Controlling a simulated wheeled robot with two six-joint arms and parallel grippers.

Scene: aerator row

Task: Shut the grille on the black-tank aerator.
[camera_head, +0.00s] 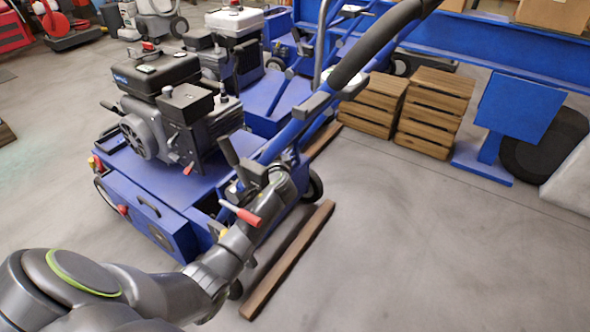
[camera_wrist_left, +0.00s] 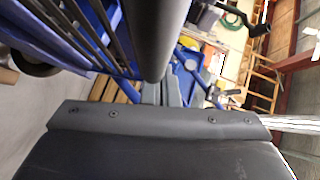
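The black-tank aerator (camera_head: 170,165) stands at the centre left in the head view, blue-bodied with a black engine and tank (camera_head: 155,72) on top. My left arm comes in from the lower left, and its gripper (camera_head: 248,168) is beside the rear of the machine, by the handle frame. In the left wrist view the grey fingers (camera_wrist_left: 162,92) are close together behind a dark round bar; I cannot tell whether they touch it. Dark parallel bars on blue (camera_wrist_left: 85,35) show at the upper left there; I cannot tell whether these are the grille. My right gripper is out of view.
A red-tipped lever (camera_head: 240,213) is close to my left arm. A black-gripped blue handle (camera_head: 375,45) rises over it. A white-tank aerator (camera_head: 235,22) stands behind. Wooden crates (camera_head: 435,110) and a blue stand (camera_head: 515,110) are at the right. A wooden beam (camera_head: 290,260) lies on otherwise open floor.

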